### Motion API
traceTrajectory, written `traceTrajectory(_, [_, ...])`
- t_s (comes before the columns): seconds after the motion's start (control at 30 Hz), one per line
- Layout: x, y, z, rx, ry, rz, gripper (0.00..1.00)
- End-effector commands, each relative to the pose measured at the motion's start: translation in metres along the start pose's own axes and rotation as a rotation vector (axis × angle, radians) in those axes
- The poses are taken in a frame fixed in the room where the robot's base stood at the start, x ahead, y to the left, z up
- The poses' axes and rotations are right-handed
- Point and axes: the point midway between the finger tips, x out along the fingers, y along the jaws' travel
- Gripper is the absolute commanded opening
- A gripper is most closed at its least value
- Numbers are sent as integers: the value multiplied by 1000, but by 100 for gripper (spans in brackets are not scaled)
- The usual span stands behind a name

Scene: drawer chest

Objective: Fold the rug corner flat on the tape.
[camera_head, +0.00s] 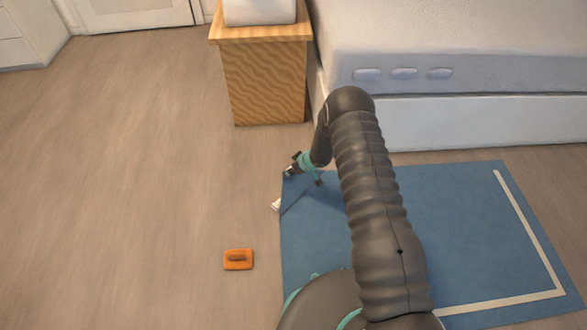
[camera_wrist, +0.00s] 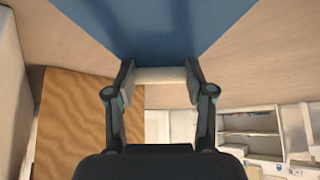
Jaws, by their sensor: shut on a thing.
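The blue rug (camera_head: 455,215) lies on the wooden floor, with an L of white tape (camera_head: 530,235) along its right and near sides. My gripper (camera_head: 303,178) is at the rug's far left corner. In the wrist view my gripper (camera_wrist: 160,76) has a pale strip between its fingers, at the narrowing end of the blue rug (camera_wrist: 160,28); it is shut on the rug corner. A darker, slanted flap of rug shows beside the gripper. A small white piece (camera_head: 276,205) shows at the rug's left edge; I cannot tell what it is. My arm hides the rug's middle.
An orange block with a handle (camera_head: 238,262) lies on the floor left of the rug. A wooden nightstand (camera_head: 262,80) stands behind the gripper, and a bed (camera_head: 470,110) stands behind the rug.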

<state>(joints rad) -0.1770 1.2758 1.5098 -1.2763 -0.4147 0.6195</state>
Motion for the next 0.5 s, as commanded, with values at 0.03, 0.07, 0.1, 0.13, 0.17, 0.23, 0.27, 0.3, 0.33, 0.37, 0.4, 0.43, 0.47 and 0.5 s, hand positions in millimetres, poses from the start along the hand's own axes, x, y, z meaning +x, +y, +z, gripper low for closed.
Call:
traceTrajectory(0.03, [-2, 2, -12, -6, 19, 1, 0])
traceTrajectory(0.07, [-2, 2, -12, -7, 19, 1, 0])
traceTrajectory(0.1, [-2, 1, -12, -7, 20, 1, 56])
traceTrajectory(0.13, [-2, 2, -12, -7, 19, 1, 63])
traceTrajectory(0.17, [-2, 2, -12, -7, 19, 1, 71])
traceTrajectory(0.23, [-2, 2, -9, -5, 16, 2, 79])
traceTrajectory(0.27, [-3, 3, -8, -3, 15, 2, 79])
traceTrajectory(0.3, [-3, 4, -7, -2, 14, 3, 79])
traceTrajectory(0.33, [-3, 4, -6, -1, 13, 4, 79])
traceTrajectory(0.37, [-3, 4, -5, 0, 12, 4, 79])
traceTrajectory(0.4, [-3, 5, -5, 1, 11, 4, 79])
traceTrajectory(0.43, [-3, 5, -4, 1, 11, 4, 79])
traceTrajectory(0.47, [-3, 5, -4, 1, 10, 4, 79])
traceTrajectory(0.5, [-3, 5, -4, 2, 10, 4, 79])
